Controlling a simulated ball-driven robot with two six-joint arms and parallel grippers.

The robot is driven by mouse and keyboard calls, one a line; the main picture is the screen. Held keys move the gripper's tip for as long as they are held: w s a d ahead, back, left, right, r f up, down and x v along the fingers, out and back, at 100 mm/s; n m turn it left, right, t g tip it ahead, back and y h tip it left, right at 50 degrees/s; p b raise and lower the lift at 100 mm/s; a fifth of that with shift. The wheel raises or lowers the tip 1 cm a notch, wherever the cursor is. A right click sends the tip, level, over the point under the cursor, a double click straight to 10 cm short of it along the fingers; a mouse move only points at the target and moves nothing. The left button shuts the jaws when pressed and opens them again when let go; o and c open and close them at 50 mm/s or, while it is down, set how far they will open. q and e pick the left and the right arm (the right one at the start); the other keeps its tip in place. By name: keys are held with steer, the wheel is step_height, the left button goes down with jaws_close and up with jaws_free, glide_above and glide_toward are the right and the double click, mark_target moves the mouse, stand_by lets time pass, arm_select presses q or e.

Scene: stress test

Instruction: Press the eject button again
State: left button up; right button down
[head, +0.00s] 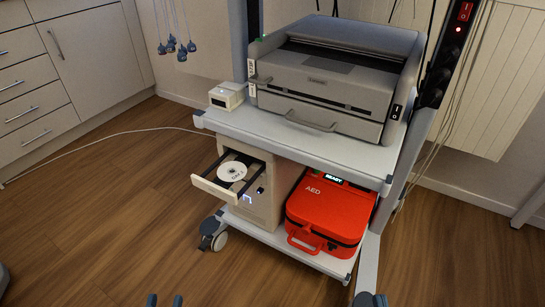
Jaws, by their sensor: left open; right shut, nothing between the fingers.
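A beige computer tower (262,215) stands on the lower shelf of a cart. Its disc tray (213,189) is slid out toward the lower left, with a white disc (232,171) lying in it. Beside the tray, the tower's front has a small dark spot (261,190) and a bluish-white lit square (247,198). I cannot tell which is the eject button. My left gripper (164,300) shows only its two fingertips at the bottom edge, apart and empty. My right gripper (370,299) is shut at the bottom edge, right of centre. Both are well apart from the tower.
A red AED case (327,209) stands right of the tower on the lower shelf. A grey printer (335,75) and a small white device (226,95) sit on the upper shelf (290,137). A cart post (412,140) rises at right. The wooden floor (110,225) at left is mostly clear.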

arm_select(q)
jaws_close()
stand_by(1.2)
